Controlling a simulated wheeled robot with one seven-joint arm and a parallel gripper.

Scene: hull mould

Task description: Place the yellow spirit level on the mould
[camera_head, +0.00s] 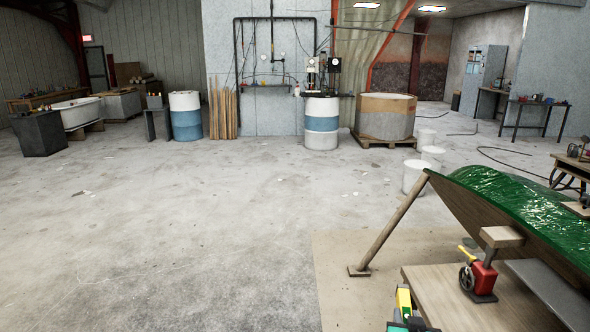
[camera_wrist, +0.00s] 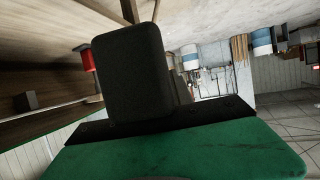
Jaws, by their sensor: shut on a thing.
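The mould (camera_head: 530,205) is a hull shape with a glossy green top and wooden sides, at the right of the head view. The yellow spirit level (camera_head: 403,299) shows as a short yellow piece at the bottom of the head view. My gripper (camera_head: 413,325) is partly cut off by the bottom edge there, with green and dark parts. It is shut on the level, beside the wooden platform at the foot of the mould. In the wrist view a dark finger block and my green gripper body fill the middle, and the level cannot be made out.
A red device with a wheel (camera_head: 480,279) stands on the wooden platform (camera_head: 450,290). A slanted wooden prop (camera_head: 393,225) supports the mould's near end. White buckets (camera_head: 414,177) stand behind it. The concrete floor to the left is clear.

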